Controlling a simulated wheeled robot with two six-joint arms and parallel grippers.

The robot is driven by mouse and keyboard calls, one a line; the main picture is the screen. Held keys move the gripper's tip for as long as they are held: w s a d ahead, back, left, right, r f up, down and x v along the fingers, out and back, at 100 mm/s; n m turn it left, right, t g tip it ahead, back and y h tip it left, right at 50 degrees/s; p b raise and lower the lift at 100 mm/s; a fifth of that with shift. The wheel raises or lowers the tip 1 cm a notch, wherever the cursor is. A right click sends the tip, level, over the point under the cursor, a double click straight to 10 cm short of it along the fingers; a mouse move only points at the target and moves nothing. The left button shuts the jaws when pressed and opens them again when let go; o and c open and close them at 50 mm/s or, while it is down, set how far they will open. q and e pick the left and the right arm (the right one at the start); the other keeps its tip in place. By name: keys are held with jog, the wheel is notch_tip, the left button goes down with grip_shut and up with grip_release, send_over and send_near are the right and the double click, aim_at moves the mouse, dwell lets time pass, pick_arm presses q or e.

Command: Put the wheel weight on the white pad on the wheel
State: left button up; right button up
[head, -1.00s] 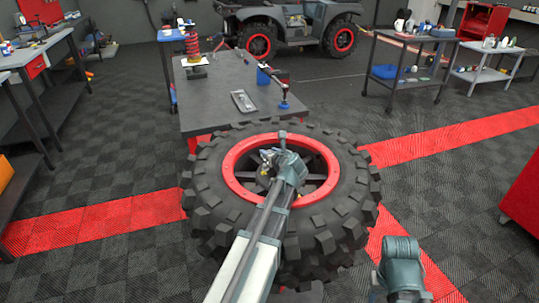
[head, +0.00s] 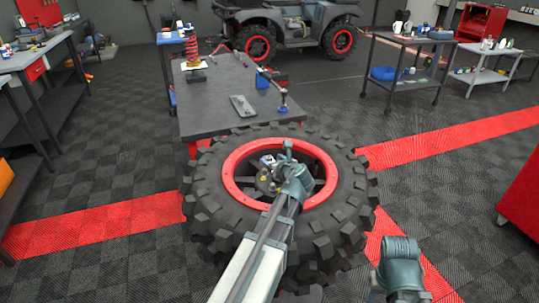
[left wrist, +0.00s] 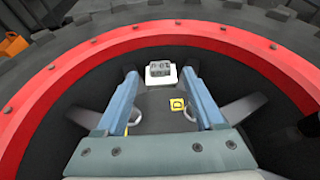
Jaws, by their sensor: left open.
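The wheel weight (left wrist: 159,69) is a small grey segmented block. It lies on the white pad (left wrist: 172,82) inside the wheel, beyond my fingertips in the left wrist view. The wheel is a big black knobbly tyre (head: 215,222) with a red rim ring (head: 234,162), lying flat. My left gripper (head: 270,168) is over the wheel's middle. It also shows in the left wrist view (left wrist: 160,76), its two blue-grey fingers apart with nothing held between them. Part of my right arm shows at the lower right of the head view; its gripper fingers do not show.
A yellow-marked square (left wrist: 177,104) lies near the pad. A dark table (head: 205,118) stands behind the wheel, with a grey tray (head: 243,105) and a red spring (head: 192,50). A red cabinet (head: 522,195) is at right. Floor on both sides of the wheel is clear.

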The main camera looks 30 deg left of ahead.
pick_arm(q)
jog(key=p+v, duration=0.2)
jog(key=v, duration=0.4)
jog(key=shift+s+d+r, duration=0.15)
jog(key=shift+s+d, duration=0.05)
jog(key=shift+d, duration=0.05)
